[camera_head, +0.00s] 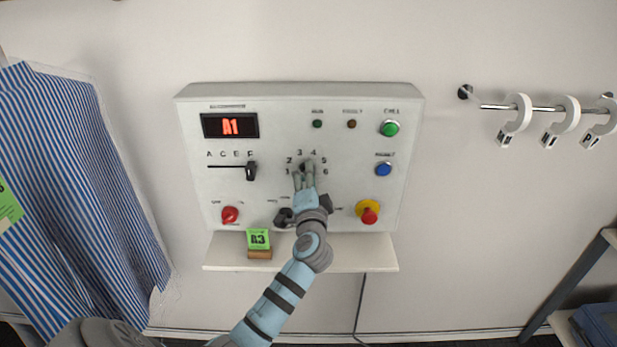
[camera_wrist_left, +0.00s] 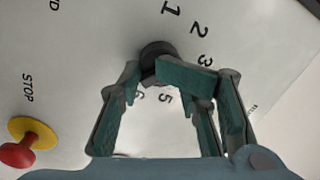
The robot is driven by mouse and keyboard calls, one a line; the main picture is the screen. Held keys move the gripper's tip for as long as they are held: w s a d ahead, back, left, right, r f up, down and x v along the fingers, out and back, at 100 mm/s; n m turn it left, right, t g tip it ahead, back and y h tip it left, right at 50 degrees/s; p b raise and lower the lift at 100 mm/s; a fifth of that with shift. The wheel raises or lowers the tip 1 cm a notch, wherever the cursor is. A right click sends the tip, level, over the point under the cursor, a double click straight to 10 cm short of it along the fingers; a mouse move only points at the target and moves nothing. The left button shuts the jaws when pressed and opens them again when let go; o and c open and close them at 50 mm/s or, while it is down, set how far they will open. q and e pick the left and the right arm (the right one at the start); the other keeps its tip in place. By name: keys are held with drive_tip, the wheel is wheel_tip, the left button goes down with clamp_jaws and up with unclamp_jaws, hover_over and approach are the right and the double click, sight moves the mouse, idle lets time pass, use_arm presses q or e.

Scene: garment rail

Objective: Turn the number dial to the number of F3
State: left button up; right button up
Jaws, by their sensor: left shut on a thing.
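The black number dial (camera_head: 307,166) is on the white control panel (camera_head: 285,205), with the numbers 1 to 6 around it. My left gripper (camera_head: 304,176) is shut on the dial, its fingers on either side of the knob. The dial (camera_wrist_left: 157,50) also shows in the left wrist view between the fingertips, near the printed 1, 2, 3, 5 and 6. The fingers hide its pointer. The red display (camera_head: 230,126) reads A1. My right gripper is not in view.
The black letter slider (camera_head: 251,171) stands at F. A green button (camera_head: 390,128), a blue button (camera_head: 383,169) and a red stop button (camera_head: 369,212) are at the right. A green B3 card (camera_head: 258,239) stands on the shelf (camera_head: 225,255) below. Striped cloth (camera_head: 80,190) hangs at left.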

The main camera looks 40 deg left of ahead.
use_arm(q)
drive_tip(key=m, duration=0.6)
drive_tip(key=shift+r+t, duration=0.15)
drive_tip(key=shift+t, duration=0.25)
drive_tip(key=shift+r, duration=0.1)
drive_tip(key=o, duration=1.1)
drive_tip(key=shift+o, duration=0.4)
drive_tip(key=shift+a+f, duration=0.1)
drive_tip(key=shift+f, duration=0.1)
drive_tip(key=v, duration=1.2)
drive_tip(key=shift+a+r, duration=0.1)
